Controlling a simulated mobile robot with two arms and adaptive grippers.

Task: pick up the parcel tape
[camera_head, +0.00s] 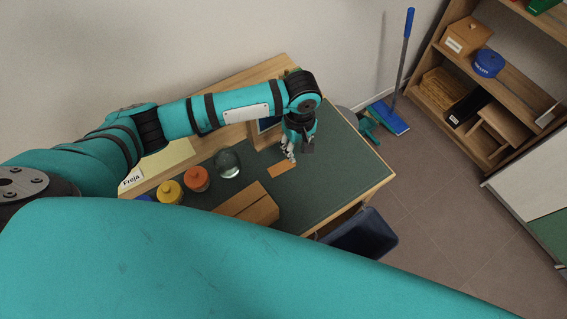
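My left arm reaches in from the left, and my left gripper (292,155) points down over the far right part of the green-topped desk (335,170). Its fingers are small and partly overlapped, so I cannot tell whether they are open or shut, or whether they hold anything. A flat orange-brown piece (282,170) lies on the desk just below the fingertips. I cannot clearly make out a roll of parcel tape; part of the desk is hidden behind my arm. My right gripper is out of view.
On the desk are a brown box (250,204), a glass bowl (228,163), an orange jar (196,179) and a yellow jar (169,192). A dark bin (365,235) stands at the desk's front edge.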

